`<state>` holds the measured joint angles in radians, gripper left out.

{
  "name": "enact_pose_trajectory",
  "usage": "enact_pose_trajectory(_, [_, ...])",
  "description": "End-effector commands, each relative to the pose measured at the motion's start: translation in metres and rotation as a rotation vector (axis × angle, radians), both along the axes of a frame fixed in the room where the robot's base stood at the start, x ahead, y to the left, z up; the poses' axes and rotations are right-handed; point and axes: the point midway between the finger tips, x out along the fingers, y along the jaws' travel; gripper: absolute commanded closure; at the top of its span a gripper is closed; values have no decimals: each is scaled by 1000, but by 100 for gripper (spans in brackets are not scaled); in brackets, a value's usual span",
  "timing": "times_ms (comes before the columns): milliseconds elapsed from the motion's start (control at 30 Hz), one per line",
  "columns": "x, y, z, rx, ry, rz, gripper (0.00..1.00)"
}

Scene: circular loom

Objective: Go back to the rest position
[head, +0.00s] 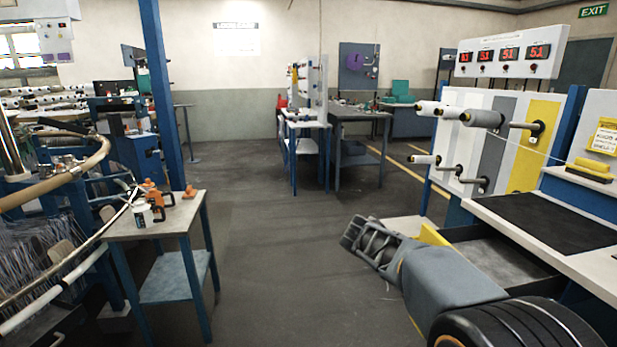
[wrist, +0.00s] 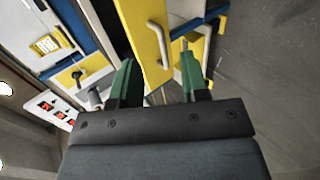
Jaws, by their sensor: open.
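My gripper (wrist: 158,60) shows in the wrist view with its two green fingers spread apart and nothing between them. Beyond the fingers is a yellow drawer front (wrist: 148,40) with a grey bar handle (wrist: 160,46); I cannot tell whether a finger touches it. In the head view my grey arm (head: 440,275) reaches from the lower right toward the middle, beside the bench. The fingers cannot be made out there.
A drawer (head: 505,262) stands open under the right bench (head: 500,212), partly behind my arm. Spools (head: 482,118) stick out from a panel above it. A small table (head: 165,215) with orange tools and the loom (head: 55,200) stand left. The middle floor is clear.

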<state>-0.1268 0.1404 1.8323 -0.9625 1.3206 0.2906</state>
Motion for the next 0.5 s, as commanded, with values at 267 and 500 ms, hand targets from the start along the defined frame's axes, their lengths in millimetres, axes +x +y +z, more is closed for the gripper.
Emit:
enact_pose_trajectory(267, [-98,33,98,462,-40,4,59])
enact_pose_trajectory(500, [-151,68,142,761,-141,5,59])
